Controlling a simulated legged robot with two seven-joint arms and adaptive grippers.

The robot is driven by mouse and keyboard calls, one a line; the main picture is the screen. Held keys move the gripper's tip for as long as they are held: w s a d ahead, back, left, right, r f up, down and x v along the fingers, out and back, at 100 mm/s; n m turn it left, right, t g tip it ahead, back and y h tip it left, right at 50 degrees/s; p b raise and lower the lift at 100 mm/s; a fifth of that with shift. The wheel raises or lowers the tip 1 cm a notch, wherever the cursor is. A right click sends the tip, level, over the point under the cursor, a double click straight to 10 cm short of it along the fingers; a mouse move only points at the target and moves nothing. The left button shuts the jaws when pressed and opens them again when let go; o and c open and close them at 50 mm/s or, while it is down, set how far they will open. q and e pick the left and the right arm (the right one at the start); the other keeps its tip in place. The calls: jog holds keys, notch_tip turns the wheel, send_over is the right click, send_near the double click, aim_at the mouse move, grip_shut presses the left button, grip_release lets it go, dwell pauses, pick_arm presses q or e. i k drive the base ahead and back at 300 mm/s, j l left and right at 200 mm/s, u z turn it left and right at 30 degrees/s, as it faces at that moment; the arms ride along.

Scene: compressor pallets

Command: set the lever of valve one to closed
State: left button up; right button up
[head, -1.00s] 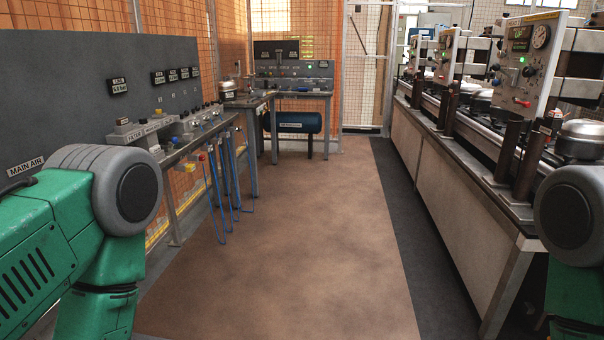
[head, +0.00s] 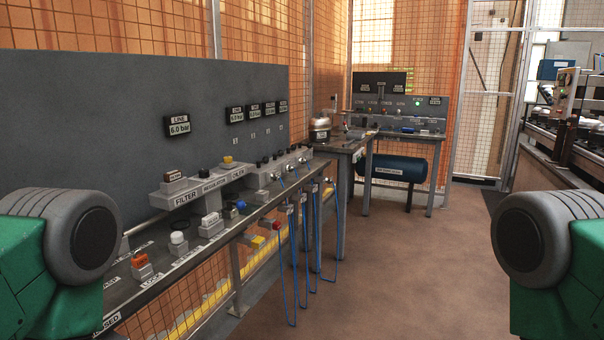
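I cannot pick out the lever of valve one for sure. The left bench (head: 190,250) carries a long grey air panel (head: 90,110) with a LINE gauge reading 6.0 bar (head: 179,126) and several smaller gauges (head: 252,112). A row of small fittings (head: 292,164) with blue hoses (head: 303,250) hanging below runs along the bench's far part. Red (head: 276,226) and yellow (head: 258,242) parts stick out at the bench's front edge. Labels ending in "OSED" and reading "LOCK" lie on the near bench top. Neither gripper is in view; only my arm links show at both sides.
An orange-red part (head: 140,261) and a white round knob (head: 178,239) stand on the near bench top. A second bench (head: 366,150) with a blue tank (head: 395,169) stands at the back. The brown floor (head: 400,270) is clear. Machines (head: 570,140) line the right.

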aim_at(266, 160)
jog(key=i+j+u, duration=0.2)
jog(key=i+l+u, duration=0.4)
jog(key=i, duration=0.2)
jog(key=i+l+u, duration=0.35)
jog(key=i+l, duration=0.15)
jog(key=l, duration=0.1)
